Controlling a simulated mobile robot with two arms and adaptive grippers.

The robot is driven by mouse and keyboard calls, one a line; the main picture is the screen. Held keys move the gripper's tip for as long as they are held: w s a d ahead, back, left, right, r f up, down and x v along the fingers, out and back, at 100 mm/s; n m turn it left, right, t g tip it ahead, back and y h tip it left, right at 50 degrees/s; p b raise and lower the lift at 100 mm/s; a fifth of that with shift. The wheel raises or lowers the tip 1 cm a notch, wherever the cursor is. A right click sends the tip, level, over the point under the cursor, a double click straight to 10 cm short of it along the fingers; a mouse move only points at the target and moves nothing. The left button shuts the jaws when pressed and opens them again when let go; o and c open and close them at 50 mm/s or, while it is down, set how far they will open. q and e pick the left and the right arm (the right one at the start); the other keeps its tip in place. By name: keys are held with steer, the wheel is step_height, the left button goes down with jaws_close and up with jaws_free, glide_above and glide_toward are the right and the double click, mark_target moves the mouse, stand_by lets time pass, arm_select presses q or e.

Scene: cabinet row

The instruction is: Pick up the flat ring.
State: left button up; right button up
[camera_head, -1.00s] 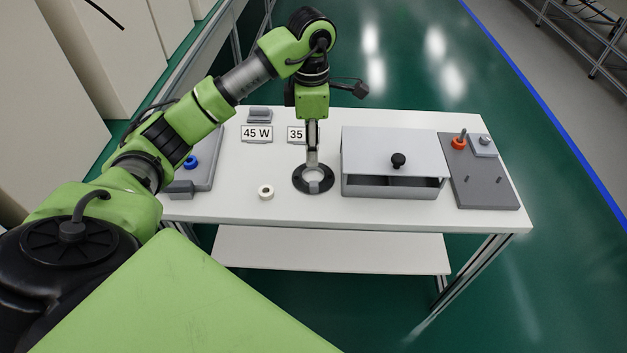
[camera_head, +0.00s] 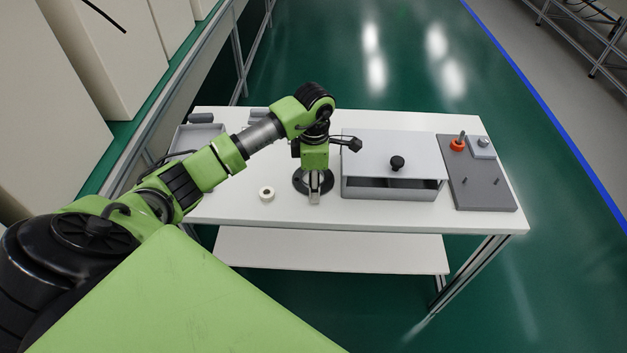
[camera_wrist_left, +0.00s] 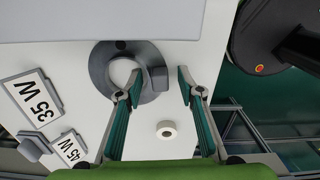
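The flat ring (camera_head: 300,183) is dark grey and lies on the white table, left of the grey box. My left gripper (camera_head: 314,198) points down over it and hides part of it in the head view. In the left wrist view the ring (camera_wrist_left: 105,76) has a raised grey block (camera_wrist_left: 155,78) at its right side. My left gripper (camera_wrist_left: 160,78) is open there, with its fingertips on either side of that block and nothing held. Whether the fingers touch the ring cannot be told. My right gripper is not in view.
A small white roll (camera_head: 266,193) lies left of the ring. The grey box (camera_head: 390,191) with a black knob stands close on the right. A grey plate (camera_head: 478,180) with pegs and an orange ring is further right. Label cards (camera_wrist_left: 34,98) lie nearby.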

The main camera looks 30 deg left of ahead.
arm_select(q)
jaws_close()
stand_by(0.3)
